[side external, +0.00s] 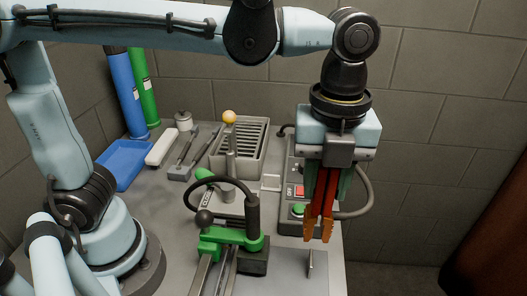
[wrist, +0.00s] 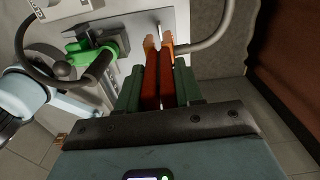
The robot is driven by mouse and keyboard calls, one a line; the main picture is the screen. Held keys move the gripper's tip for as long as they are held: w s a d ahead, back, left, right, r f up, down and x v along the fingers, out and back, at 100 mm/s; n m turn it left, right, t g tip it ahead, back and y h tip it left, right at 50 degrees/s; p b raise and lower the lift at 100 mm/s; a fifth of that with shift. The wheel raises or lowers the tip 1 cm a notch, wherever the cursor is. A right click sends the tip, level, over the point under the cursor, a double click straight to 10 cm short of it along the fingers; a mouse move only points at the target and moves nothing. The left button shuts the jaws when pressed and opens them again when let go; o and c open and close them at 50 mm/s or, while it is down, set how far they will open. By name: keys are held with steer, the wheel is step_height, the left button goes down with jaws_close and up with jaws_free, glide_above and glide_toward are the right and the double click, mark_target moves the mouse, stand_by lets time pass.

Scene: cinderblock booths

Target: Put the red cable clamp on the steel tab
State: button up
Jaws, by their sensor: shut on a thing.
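The red cable clamp (side external: 322,198) hangs with its orange tips down, held in my gripper (side external: 327,185). The green fingers are shut on its sides. In the wrist view, the clamp (wrist: 151,85) lies between the green fingers of my gripper (wrist: 160,92), its orange tips pointing away from the camera with a narrow gap between them. The steel tab (side external: 310,262) is a small thin upright piece on a pale plate near the front right edge of the bench. In the side view it stands below the clamp tips and apart from them.
A green toggle fixture (side external: 230,240) with a black handle stands left of the tab. Behind it are a control box (side external: 298,192) with a grey cable, a slotted rack (side external: 240,145), a blue tray (side external: 122,165) and tools. The bench ends just right of the tab.

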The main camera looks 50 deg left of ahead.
mark_target(320, 214)
steer(key=shift+s+d+f+m, duration=0.1)
steer(key=shift+s+d+m, duration=0.15)
steer(key=shift+d+m, duration=0.05)
steer(key=shift+f, duration=3.35)
steer(key=shift+w+f, duration=0.1)
steer(key=shift+f, duration=1.15)
steer(key=o, duration=1.2)
